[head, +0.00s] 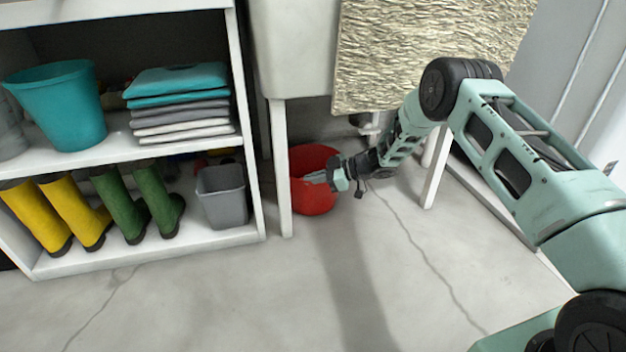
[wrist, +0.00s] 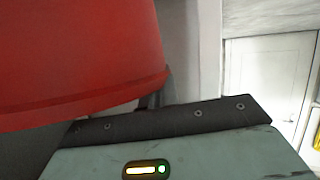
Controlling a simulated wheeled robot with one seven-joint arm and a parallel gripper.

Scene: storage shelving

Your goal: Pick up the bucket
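A red bucket (head: 312,200) stands on the floor under the sink unit, partly behind a white leg. My gripper (head: 318,177) is at the bucket's right side, with its fingers pointing left across the bucket near its upper part. In the wrist view the red bucket (wrist: 80,60) fills the upper left, very close to my gripper, with a rim-like band along its lower edge. The fingertips are not clear in either view, so I cannot tell whether they are closed on the bucket wall.
White shelving (head: 150,255) at left holds a teal bucket (head: 62,105), folded cloths (head: 180,100), yellow boots (head: 65,205), green boots (head: 140,200) and a grey bin (head: 222,195). The floor in front (head: 240,300) is clear.

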